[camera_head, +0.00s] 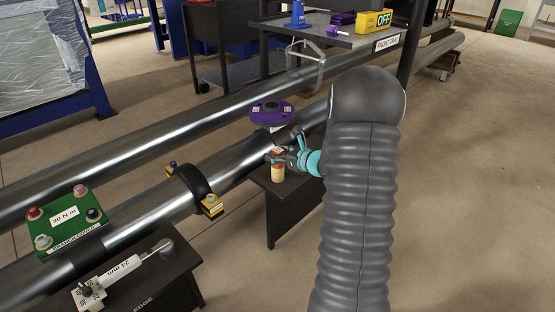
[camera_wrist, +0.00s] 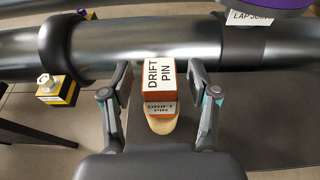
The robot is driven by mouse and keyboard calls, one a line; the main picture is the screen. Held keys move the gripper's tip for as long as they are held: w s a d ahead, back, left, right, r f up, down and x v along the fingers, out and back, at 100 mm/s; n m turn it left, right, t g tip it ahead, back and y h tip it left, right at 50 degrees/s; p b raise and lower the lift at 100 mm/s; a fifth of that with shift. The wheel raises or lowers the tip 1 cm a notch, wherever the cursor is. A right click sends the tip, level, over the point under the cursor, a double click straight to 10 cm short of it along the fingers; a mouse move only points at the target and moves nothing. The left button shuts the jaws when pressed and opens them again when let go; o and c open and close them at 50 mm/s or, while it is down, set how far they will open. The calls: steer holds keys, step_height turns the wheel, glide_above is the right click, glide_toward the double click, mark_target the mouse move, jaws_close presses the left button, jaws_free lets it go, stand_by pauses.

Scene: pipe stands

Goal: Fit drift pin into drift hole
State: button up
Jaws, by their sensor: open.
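The drift pin (camera_wrist: 160,78) carries white "DRIFT PIN" labels on an orange-brown block, with a tan rounded part below it. In the head view the pin (camera_head: 278,171) is upright at the edge of a small dark stand. My gripper (camera_wrist: 160,84) is open, with one finger on each side of the pin and visible gaps between. In the head view my gripper (camera_head: 287,158) is at the pin, its fingers partly hidden. A purple flange (camera_head: 272,112) is just behind the pin. I cannot make out which opening is the drift hole.
Long steel pipes (camera_head: 150,203) run diagonally behind the small dark stand (camera_head: 292,205). A black clamp with yellow ends (camera_head: 192,186) sits on the near pipe. Open floor lies to the right.

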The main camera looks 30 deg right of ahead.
jaws_close()
steer(key=shift+r, duration=0.1)
